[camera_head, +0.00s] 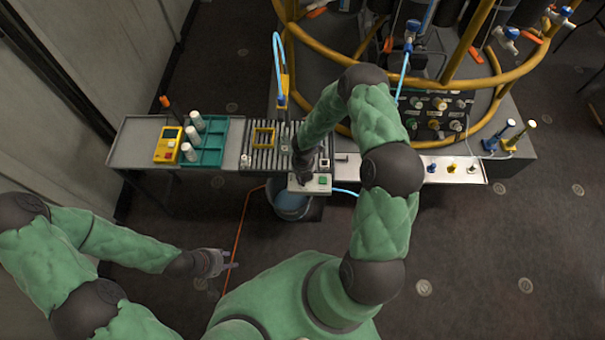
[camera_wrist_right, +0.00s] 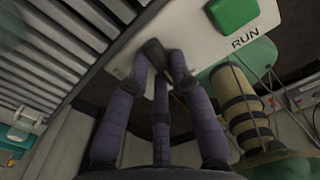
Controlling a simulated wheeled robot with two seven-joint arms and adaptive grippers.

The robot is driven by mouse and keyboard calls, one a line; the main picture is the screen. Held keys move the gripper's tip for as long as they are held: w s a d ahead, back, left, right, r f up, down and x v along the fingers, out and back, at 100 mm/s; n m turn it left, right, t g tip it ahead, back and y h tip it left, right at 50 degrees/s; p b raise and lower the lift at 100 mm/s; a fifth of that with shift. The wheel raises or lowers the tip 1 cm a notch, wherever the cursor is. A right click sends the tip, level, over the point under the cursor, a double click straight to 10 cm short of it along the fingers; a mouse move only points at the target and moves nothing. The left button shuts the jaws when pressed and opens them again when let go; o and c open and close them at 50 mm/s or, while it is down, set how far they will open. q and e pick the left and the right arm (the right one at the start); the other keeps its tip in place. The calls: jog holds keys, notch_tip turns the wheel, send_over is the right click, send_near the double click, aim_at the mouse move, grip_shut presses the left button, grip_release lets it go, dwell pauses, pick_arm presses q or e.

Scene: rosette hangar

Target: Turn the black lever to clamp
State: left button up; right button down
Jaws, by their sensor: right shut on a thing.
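My right gripper (camera_head: 303,178) is down at a small white control panel (camera_head: 318,188) at the front edge of the bench. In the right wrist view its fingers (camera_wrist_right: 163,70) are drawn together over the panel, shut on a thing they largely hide. A dark piece (camera_wrist_right: 155,52) between the fingertips appears to be the black lever; its angle cannot be told. Part of a label shows beside it. My left gripper (camera_head: 222,263) is empty over the floor at the lower left, its fingers apart.
A green RUN button (camera_wrist_right: 232,14) is close beside my right fingers. A slatted grey deck (camera_head: 265,158) with a yellow frame lies behind. A blue bucket (camera_head: 290,203) is below.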

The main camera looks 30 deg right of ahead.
jog(key=shift+d+n+p, duration=0.1)
jog(key=shift+n+p, duration=0.4)
jog(key=shift+n, duration=0.4)
jog(key=c, duration=1.1)
grip_release()
notch_tip(320, 180, up, 12)
